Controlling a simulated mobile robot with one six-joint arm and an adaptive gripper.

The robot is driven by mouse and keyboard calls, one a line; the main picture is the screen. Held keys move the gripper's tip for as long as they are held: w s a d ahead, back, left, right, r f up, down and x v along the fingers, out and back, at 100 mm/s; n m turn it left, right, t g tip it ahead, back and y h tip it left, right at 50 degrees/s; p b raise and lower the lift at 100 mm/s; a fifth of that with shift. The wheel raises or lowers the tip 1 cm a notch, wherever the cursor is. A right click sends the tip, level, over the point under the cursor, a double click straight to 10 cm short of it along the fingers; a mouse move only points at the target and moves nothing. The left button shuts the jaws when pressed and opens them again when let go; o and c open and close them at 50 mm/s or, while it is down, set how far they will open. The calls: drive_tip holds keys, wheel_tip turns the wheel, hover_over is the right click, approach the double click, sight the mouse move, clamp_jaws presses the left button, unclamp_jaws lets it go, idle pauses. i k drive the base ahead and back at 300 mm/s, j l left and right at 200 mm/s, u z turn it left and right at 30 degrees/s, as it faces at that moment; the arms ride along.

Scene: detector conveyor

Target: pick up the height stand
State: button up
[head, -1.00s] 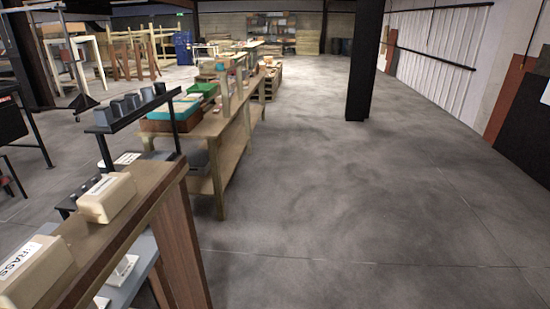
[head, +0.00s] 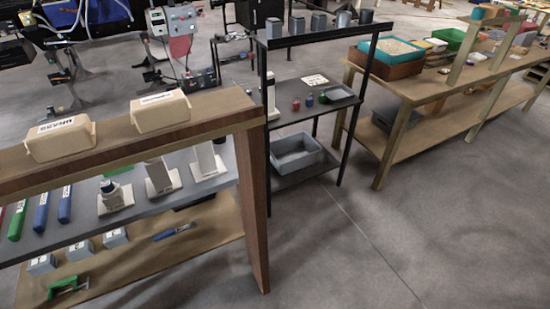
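No single object is clearly marked as the height stand. Several pale upright stands on square bases stand on the grey middle shelf (head: 75,238) of the near wooden bench. One has a dark round top (head: 115,199), one is a plain wedge-like upright (head: 160,178), and a taller one (head: 206,162) stands to its right, near the bench leg. The top board partly hides the upper ends of the right two. My gripper is not in view.
Two labelled beige boxes (head: 60,138) (head: 160,111) sit on the bench's top board (head: 215,107). Coloured cylinders (head: 42,210) lie on the middle shelf. A black rack (head: 262,110) and wooden workbench (head: 400,90) stand to the right. Open floor (head: 400,230) lies in front.

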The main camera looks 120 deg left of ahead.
sight(121, 198)
drive_tip(key=z, duration=4.7)
